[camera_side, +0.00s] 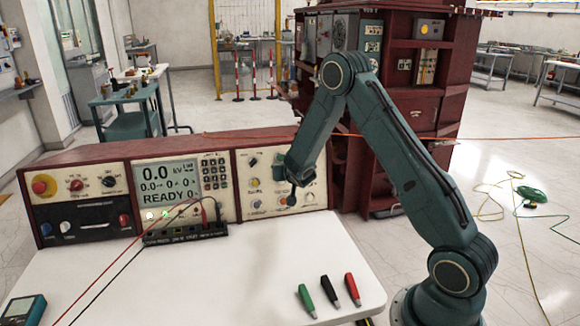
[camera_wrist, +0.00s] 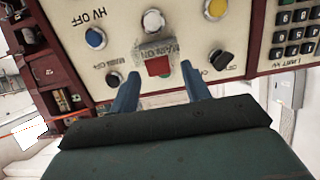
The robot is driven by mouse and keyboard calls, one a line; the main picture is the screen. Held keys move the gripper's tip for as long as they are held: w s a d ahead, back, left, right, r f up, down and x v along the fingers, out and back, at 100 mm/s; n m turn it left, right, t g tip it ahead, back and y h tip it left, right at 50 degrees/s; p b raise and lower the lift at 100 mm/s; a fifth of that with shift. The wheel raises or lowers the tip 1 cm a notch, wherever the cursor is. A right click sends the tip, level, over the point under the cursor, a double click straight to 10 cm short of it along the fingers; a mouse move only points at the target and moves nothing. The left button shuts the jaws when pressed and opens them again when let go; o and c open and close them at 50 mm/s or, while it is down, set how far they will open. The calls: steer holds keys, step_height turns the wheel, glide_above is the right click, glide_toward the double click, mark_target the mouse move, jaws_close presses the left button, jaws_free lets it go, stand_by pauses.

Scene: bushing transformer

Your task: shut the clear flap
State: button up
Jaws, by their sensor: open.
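In the wrist view a square red button (camera_wrist: 158,67) sits on the cream panel beside its MAIN ON label. A greyish see-through piece, which looks like the clear flap (camera_wrist: 155,50), shows around the label and button. I cannot tell its angle from the panel. My gripper (camera_wrist: 160,88) is open, its two blue fingers apart below the button on either side, with nothing visible between them. In the side view my gripper (camera_side: 297,178) is close to the right section of the control desk. The flap cannot be made out there.
A blue button (camera_wrist: 95,37), a white button (camera_wrist: 153,20) and a black knob (camera_wrist: 220,60) surround the red one. The control desk (camera_side: 75,162) stands at the back of the white table (camera_side: 235,285). Green, black and red probes (camera_side: 326,291) lie near the table's front right.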

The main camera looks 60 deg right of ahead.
steer(key=shift+w+d+f, duration=0.15)
steer(key=shift+w+d, duration=0.05)
steer(key=shift+d, duration=0.05)
steer(key=c, duration=1)
steer(key=shift+s+f+t+h, duration=0.35)
steer(key=shift+f+t+h, duration=0.2)
steer(key=shift+h, duration=0.15)
steer(key=shift+s+f+t+h, duration=0.15)
steer(key=shift+f+t+h, duration=0.05)
steer(key=shift+t+h, duration=0.1)
steer(key=shift+a+f, duration=0.2)
